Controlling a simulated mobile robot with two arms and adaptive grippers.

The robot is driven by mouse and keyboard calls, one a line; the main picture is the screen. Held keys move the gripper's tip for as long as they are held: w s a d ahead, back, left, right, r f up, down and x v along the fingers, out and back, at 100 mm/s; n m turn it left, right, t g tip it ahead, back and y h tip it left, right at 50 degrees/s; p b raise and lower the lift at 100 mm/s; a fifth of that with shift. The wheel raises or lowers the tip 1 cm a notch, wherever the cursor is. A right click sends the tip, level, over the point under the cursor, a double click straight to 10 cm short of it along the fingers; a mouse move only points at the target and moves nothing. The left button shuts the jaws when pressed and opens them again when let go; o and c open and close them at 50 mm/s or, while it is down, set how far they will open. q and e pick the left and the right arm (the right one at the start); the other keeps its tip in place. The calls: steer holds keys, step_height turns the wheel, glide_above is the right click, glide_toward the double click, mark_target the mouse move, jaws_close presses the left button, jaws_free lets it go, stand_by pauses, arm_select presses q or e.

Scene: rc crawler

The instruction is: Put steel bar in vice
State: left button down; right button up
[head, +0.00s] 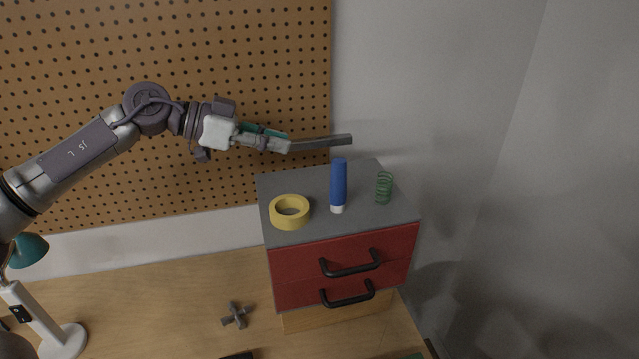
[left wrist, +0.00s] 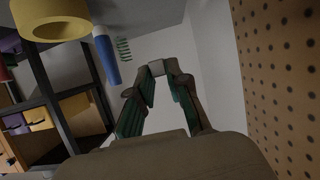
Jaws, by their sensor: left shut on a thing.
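The steel bar (head: 322,142) is a grey, straight bar in the head view, above the back of the red cabinet. My left gripper (head: 284,146) is shut on one end of it, and the bar sticks out to the right, nearly level. In the left wrist view the fingertips (left wrist: 157,70) meet around the end face of the bar, a small light square. My right gripper is in neither view. I see no vice in either view.
The red cabinet (head: 340,255) has a grey top carrying yellow tape (head: 289,212), a blue tube (head: 338,185) and a green spring (head: 384,187). A pegboard (head: 230,60) stands behind. A grey cross-shaped part (head: 237,315) and a lamp (head: 28,250) are at the wooden bench.

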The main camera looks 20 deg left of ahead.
arm_select(q)
glide_above(272, 194)
steer(key=f, duration=0.4)
steer(key=shift+s, duration=0.25)
steer(key=f, duration=0.1)
steer(key=w+f, duration=0.1)
steer(key=f, duration=0.1)
steer(key=shift+f+p, duration=0.3)
steer(key=shift+f, duration=0.25)
steer(key=shift+s, duration=0.1)
steer(key=shift+r, duration=0.1)
steer(key=c, duration=1.4)
jaws_free()
steer(key=shift+o, duration=1.4)
steer(key=shift+s, duration=0.1)
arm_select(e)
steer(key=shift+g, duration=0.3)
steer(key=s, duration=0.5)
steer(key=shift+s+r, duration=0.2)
